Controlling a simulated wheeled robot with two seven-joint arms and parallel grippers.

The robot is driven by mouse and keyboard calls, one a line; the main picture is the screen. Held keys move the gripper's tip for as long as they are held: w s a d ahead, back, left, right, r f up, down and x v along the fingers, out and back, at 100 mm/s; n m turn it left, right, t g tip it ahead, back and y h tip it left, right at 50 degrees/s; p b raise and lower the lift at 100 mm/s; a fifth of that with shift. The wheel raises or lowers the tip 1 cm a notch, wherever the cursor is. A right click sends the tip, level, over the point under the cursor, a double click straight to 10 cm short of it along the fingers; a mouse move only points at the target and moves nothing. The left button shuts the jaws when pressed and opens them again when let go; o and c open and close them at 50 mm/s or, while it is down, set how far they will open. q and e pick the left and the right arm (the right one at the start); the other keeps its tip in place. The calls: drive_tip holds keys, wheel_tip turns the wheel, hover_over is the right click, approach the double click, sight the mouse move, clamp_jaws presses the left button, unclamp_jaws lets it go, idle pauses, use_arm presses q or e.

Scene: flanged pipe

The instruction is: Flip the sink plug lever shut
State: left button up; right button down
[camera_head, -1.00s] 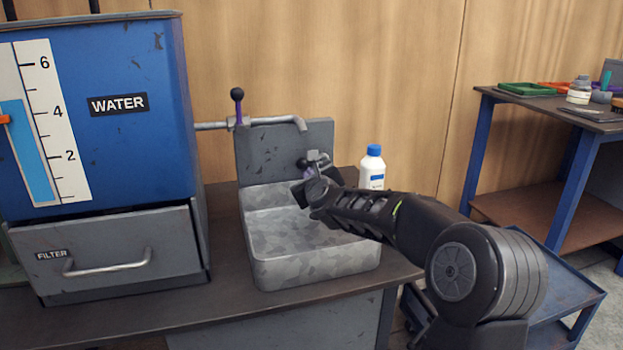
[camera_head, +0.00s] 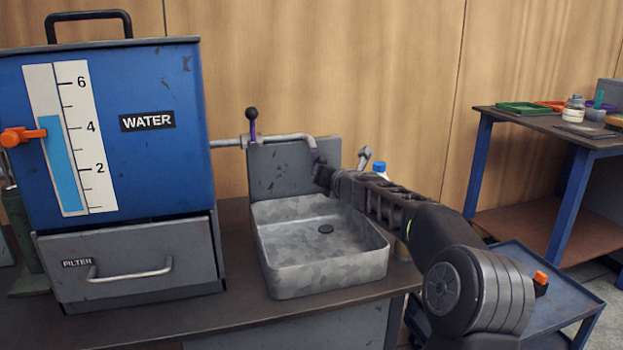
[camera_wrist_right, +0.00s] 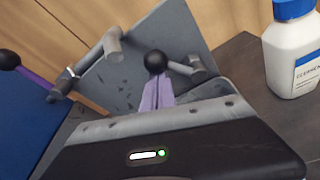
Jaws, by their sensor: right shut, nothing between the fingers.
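My right gripper (camera_head: 322,176) is shut and empty, at the right side of the back plate above the sink. Its body (camera_wrist_right: 170,145) fills the bottom of the wrist view, just below the lever; I cannot tell whether they touch. The sink (camera_head: 300,265) is empty, with a dark round drain (camera_head: 326,229) in its floor. My left gripper is out of view.
A second purple lever with a black ball (camera_head: 252,113) stands upright on the tap pipe (camera_head: 285,138). The blue water tank (camera_head: 165,85) is left of the sink. A white bottle with a blue cap (camera_wrist_right: 292,50) stands close on the right.

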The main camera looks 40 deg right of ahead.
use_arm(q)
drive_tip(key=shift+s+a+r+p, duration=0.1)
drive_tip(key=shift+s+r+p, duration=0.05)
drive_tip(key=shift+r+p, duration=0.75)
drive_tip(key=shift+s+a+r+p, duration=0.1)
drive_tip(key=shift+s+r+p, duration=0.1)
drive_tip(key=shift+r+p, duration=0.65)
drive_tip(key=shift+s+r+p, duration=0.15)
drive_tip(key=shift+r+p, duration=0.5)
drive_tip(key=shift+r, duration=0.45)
use_arm(e)
drive_tip(key=shift+s+d+r+m+t+y, duration=0.15)
drive_tip(key=shift+d+r+m+t+y, duration=0.2)
drive_tip(key=shift+m, duration=0.65)
drive_tip(key=shift+s+d+r+m+t+y, duration=0.15)
drive_tip(key=shift+d+r+m, duration=0.35)
drive_tip(key=shift+m, duration=0.5)
drive_tip(key=shift+s+d+r+m+t+y, duration=0.2)
drive_tip(key=shift+d+m, duration=0.35)
drive_tip(key=shift+m, duration=0.45)
